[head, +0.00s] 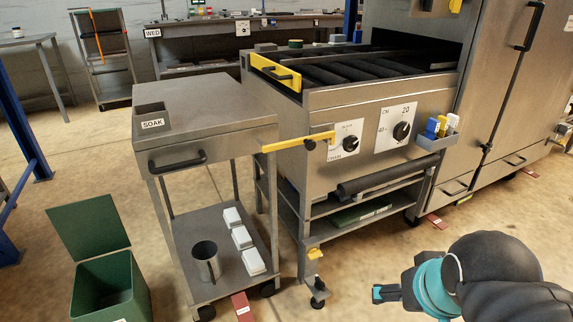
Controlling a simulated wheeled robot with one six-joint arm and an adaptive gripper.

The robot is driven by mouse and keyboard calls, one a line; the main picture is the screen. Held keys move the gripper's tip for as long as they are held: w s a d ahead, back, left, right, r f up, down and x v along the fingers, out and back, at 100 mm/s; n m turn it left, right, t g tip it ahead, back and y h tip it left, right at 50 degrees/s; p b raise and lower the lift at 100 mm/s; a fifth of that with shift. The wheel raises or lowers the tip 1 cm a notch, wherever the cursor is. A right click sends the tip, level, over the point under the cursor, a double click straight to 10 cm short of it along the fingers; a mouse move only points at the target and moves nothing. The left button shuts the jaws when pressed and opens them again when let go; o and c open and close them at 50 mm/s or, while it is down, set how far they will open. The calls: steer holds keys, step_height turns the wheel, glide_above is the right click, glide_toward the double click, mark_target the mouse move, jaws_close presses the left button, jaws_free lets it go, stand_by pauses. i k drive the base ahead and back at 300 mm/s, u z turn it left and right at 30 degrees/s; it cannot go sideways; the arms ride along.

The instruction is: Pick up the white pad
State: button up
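Three white blocks that look like pads lie in a row on the lower shelf of the steel cart: a far one (231,217), a middle one (241,237) and a near one (253,262). I cannot tell which of them is the white pad of the task. My gripper (382,293) is at the lower right, in front of the machine and well to the right of the cart, apart from all three blocks. Nothing shows in it. Its fingers are seen too small and edge-on to tell whether they are open.
A metal cup (206,261) stands beside the blocks on the cart's lower shelf (194,235). The cart's SOAK top (205,105) overhangs them. A green bin (108,285) stands at left. The roller machine (330,165) stands behind my gripper. Floor between cart and gripper is mostly clear.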

mark_target(254, 264)
steer(key=z, duration=1.45)
steer(key=k, duration=1.05)
steer(key=u, duration=1.35)
steer(key=i, duration=1)
